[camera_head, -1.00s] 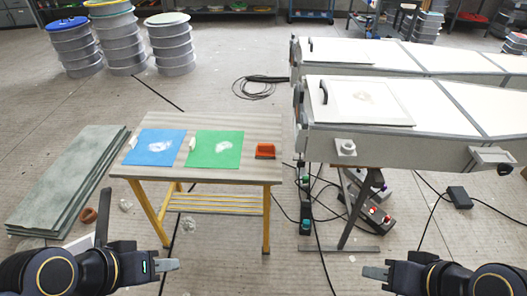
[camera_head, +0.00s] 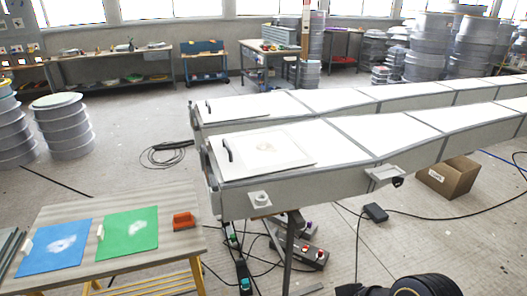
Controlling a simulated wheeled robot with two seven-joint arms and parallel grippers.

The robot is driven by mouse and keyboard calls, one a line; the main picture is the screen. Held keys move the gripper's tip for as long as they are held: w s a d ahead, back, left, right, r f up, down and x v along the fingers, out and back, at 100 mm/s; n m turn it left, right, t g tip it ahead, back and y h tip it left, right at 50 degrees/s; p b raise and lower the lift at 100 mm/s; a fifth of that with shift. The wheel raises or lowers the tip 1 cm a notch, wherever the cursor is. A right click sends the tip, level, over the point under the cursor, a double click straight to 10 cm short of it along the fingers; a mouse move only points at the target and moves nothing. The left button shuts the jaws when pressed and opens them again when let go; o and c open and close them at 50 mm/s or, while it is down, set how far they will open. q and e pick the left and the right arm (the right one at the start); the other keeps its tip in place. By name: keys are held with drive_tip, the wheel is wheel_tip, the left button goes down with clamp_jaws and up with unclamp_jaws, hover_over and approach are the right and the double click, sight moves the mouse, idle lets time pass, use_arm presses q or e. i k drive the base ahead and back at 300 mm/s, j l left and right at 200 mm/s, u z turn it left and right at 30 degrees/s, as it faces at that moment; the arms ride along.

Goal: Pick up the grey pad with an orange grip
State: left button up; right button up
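The orange grip (camera_head: 183,221) stands out at the right end of the small wooden-topped table (camera_head: 178,245) in the head view. The pad under it is too small to make out clearly. Nothing touches it. My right gripper (camera_head: 350,290) shows only in part at the bottom edge, on the floor side right of the table and well apart from the grip. Its fingers are cut off by the frame. My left gripper is out of view.
A blue sheet (camera_head: 52,246) and a green sheet (camera_head: 128,235) with white patches lie on the table. A long white-topped mould (camera_head: 345,140) stands just right of it. Cables and a control box (camera_head: 312,257) lie on the floor. A cardboard box (camera_head: 447,178) is farther right.

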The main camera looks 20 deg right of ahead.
sight(184, 221)
drive_tip(key=i+l, duration=0.7)
drive_tip(key=i+l+u, duration=0.15)
drive_tip(key=i+l, duration=0.55)
drive_tip(key=l, duration=0.1)
